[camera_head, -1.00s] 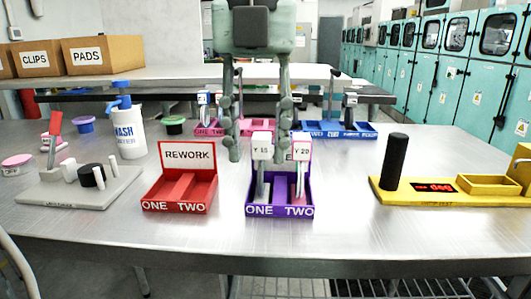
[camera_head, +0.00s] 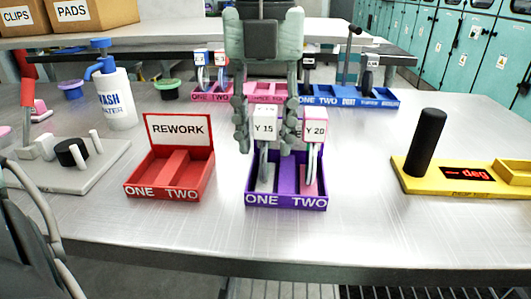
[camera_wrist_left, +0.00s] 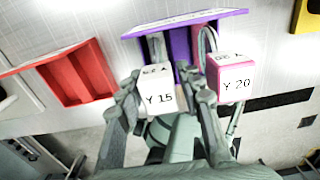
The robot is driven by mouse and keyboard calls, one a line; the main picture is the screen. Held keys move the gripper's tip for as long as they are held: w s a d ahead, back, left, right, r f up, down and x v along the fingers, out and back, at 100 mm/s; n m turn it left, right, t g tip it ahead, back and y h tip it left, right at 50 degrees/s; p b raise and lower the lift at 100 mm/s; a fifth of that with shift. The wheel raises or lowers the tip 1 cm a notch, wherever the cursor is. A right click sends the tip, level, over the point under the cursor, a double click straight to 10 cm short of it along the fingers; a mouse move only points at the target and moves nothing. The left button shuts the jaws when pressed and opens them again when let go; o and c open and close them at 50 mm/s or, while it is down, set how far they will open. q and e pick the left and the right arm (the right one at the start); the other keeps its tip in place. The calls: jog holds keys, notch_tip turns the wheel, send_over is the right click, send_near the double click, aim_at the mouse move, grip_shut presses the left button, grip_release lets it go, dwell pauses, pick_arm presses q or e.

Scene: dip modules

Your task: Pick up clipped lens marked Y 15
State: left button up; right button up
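The clipped lens marked Y 15 (camera_head: 264,128) stands upright in the left slot, ONE, of the purple two-slot tray (camera_head: 286,201). Its white tag also shows in the left wrist view (camera_wrist_left: 159,92). The lens marked Y 20 (camera_head: 315,132) stands in slot TWO, its pink-edged tag close by on the right. My left gripper (camera_head: 266,145) is open, with one finger on either side of the Y 15 tag. In the left wrist view, the right finger stands between the two tags and apart from Y 15. My right gripper is in neither view.
A red REWORK tray (camera_head: 170,192) with no lens seen in it stands left of the purple tray. A yellow gauge with a black post (camera_head: 426,143) is at right. A grey fixture (camera_head: 95,165) and wash bottle (camera_head: 115,95) are at left. Pink and blue trays (camera_head: 340,99) stand behind.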

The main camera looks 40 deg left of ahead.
pick_arm(q)
jog(key=shift+f, duration=0.8)
jog(key=shift+c, duration=0.6)
grip_shut()
jog(key=shift+r, duration=0.1)
